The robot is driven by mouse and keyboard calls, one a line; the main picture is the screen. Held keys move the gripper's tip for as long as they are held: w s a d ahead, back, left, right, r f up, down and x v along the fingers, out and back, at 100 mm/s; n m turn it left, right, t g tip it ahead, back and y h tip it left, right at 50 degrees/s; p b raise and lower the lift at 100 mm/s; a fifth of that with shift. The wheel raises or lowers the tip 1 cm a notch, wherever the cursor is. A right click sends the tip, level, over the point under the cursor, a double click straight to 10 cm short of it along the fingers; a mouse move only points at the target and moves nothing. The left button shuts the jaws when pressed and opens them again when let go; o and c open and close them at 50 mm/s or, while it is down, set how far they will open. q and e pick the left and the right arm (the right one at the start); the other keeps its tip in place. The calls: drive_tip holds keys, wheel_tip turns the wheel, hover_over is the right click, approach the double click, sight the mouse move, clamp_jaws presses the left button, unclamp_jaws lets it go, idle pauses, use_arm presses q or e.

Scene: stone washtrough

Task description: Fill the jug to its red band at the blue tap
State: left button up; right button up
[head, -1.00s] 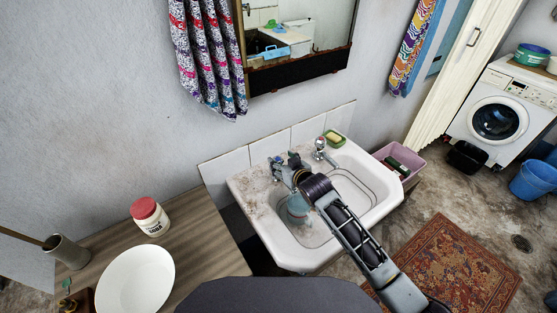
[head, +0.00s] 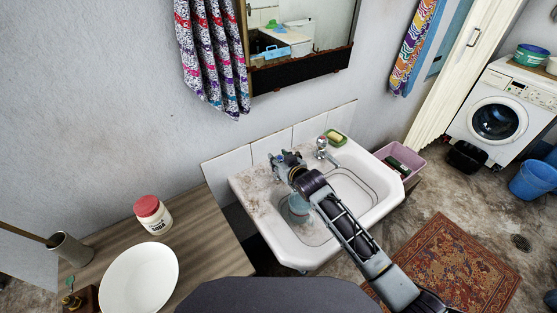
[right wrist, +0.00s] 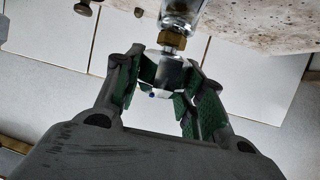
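The blue tap (head: 278,166) is the left of two taps at the back of the washbasin (head: 252,192). My right gripper (head: 290,163) is at this tap. In the right wrist view my right gripper (right wrist: 166,88) has its green-padded fingers on both sides of the tap's handle (right wrist: 157,92), which carries a small blue dot; the pads appear to touch it. The jug (head: 298,208), pale blue and see-through, stands in the basin below the tap, partly behind my right arm. Its red band and water level cannot be made out. My left gripper is out of view.
A second tap (head: 322,150) and a soap dish (head: 336,138) sit at the basin's back right. A wooden counter (head: 195,235) at left bears a red-lidded jar (head: 152,218) and a white bowl (head: 138,279). A pink tub (head: 411,160) stands right of the basin.

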drive_tip(key=shift+c, duration=1.1)
drive_tip(key=shift+a, duration=0.1)
drive_tip(key=shift+c, duration=0.8)
drive_tip(key=shift+s+a+m+h, duration=0.1)
drive_tip(key=shift+m+h, duration=0.5)
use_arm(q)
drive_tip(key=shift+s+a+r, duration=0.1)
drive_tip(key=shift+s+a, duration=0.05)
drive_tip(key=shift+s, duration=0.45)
use_arm(e)
drive_tip(key=shift+m+t+h, duration=0.3)
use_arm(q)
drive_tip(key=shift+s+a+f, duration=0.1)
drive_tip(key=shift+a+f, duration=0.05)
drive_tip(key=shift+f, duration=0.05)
use_arm(e)
drive_tip(key=shift+m+h, duration=0.4)
drive_tip(key=shift+h, duration=0.1)
drive_tip(key=shift+m, duration=0.3)
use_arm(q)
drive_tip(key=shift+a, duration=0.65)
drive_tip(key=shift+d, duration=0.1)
